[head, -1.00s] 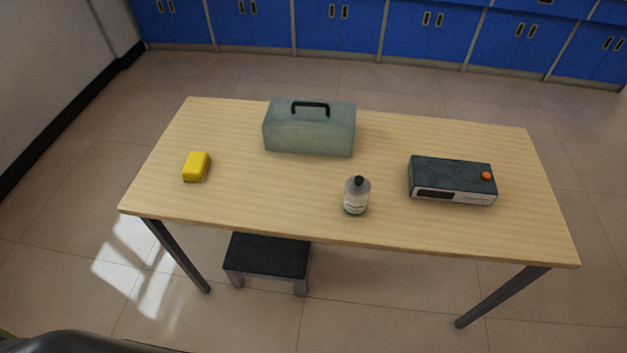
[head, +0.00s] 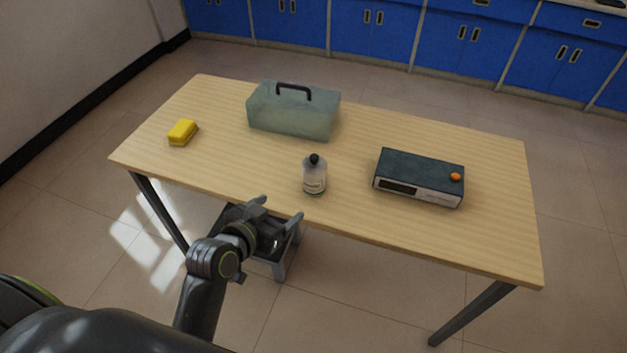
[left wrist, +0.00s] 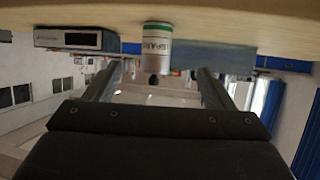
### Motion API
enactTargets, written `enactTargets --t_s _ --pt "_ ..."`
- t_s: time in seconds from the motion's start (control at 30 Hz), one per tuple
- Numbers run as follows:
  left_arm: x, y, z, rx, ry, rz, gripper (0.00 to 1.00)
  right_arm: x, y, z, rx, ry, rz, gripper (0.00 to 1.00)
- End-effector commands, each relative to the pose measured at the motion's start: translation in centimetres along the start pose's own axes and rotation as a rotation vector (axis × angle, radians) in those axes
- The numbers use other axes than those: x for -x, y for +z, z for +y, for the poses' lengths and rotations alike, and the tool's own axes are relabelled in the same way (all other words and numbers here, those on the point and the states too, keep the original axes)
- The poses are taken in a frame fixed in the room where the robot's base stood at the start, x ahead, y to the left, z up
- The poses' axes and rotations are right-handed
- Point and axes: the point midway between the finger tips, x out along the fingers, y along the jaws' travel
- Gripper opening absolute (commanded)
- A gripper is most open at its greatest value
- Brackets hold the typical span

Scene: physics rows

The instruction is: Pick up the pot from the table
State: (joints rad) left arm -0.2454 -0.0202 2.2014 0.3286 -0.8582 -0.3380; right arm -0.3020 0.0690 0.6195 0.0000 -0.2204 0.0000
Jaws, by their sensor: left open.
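No cooking pot is plainly seen; the nearest match is a small pale bottle or jar (head: 314,178) with a black top and a label. It stands upright near the front edge of the table (head: 215,165). My left gripper (head: 277,211) is open and empty, in front of the table edge, below and left of the bottle in the head view. In the left wrist view, which is upside down, the bottle (left wrist: 157,46) appears beyond and between the two open fingers (left wrist: 156,85), apart from them. My right gripper is not in view.
A grey-green toolbox (head: 293,113) with a black handle stands behind the bottle. A dark box device (head: 420,175) with an orange knob is to its right. A yellow block (head: 183,132) lies at left.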

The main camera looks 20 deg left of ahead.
Motion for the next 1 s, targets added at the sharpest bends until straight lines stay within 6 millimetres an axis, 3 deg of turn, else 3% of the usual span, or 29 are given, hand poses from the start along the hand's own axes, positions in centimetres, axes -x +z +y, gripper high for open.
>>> enactTargets --t_s 0.17,0.7,1.0 --pt "-0.1 -1.4 0.3 -0.012 0.008 0.029 0.76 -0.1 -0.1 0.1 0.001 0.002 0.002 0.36" --pt "-9.6 -1.7 0.4 -0.011 0.008 0.028 0.76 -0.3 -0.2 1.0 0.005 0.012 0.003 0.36" --pt "-11.7 -1.7 0.3 -0.011 0.007 0.028 0.76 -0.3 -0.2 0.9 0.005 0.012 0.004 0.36"
